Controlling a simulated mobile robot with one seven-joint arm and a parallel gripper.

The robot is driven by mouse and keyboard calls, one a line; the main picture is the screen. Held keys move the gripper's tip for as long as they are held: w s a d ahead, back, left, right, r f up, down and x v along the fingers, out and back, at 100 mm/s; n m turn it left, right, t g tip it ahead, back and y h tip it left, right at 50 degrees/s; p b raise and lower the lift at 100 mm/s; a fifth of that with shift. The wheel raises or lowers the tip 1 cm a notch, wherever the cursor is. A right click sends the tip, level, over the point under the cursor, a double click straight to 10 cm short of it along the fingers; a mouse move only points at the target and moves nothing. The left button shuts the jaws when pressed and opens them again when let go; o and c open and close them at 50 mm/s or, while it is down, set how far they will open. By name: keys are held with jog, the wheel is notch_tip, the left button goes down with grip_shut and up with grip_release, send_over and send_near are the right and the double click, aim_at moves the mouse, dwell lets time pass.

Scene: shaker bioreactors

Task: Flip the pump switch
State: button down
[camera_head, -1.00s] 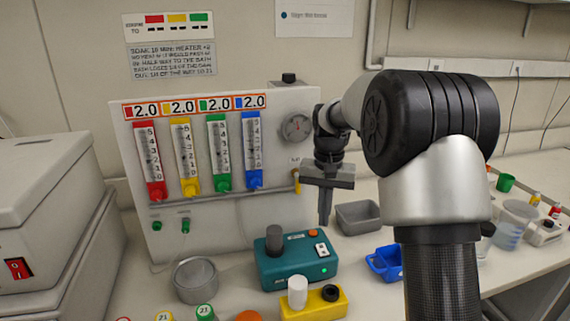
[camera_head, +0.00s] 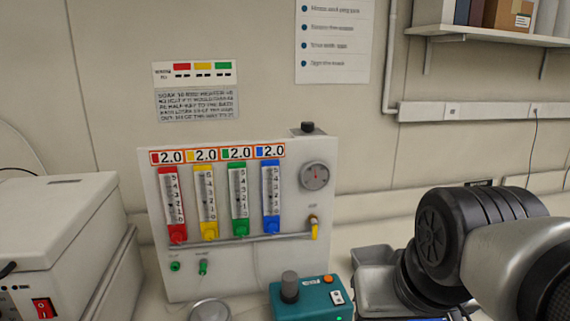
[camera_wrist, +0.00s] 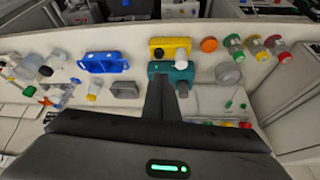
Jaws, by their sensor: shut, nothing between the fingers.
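The grey flow panel (camera_head: 288,225) has two small green-tipped switches at its lower left, a left one (camera_head: 175,266) and a right one (camera_head: 203,267); their labels are too small to read. The teal box (camera_head: 305,298) in front of the panel has a white rocker switch (camera_head: 337,297), a dark knob and an orange button. I cannot tell which switch is the pump's. In the wrist view my gripper (camera_wrist: 172,84) is shut and empty, its fingers overlapping the view of the teal box (camera_wrist: 157,68). The head view does not show my gripper.
A white machine with a red switch (camera_head: 42,309) stands left of the panel.

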jog(key=shift+s+f, duration=0.2)
jog(key=shift+s, duration=0.2)
jog(key=n+g+b, duration=0.2)
jog(key=b, duration=0.7)
send_over(334, 293)
jog(key=s+d, duration=0.1)
jog(key=s, duration=0.4)
notch_tip(334, 293, down, 8)
jog(key=shift+f+y, duration=0.25)
jog(key=shift+y, duration=0.15)
jog(key=b+x, duration=0.1)
jog(key=x, duration=1.3)
jog(key=shift+s+d, duration=0.15)
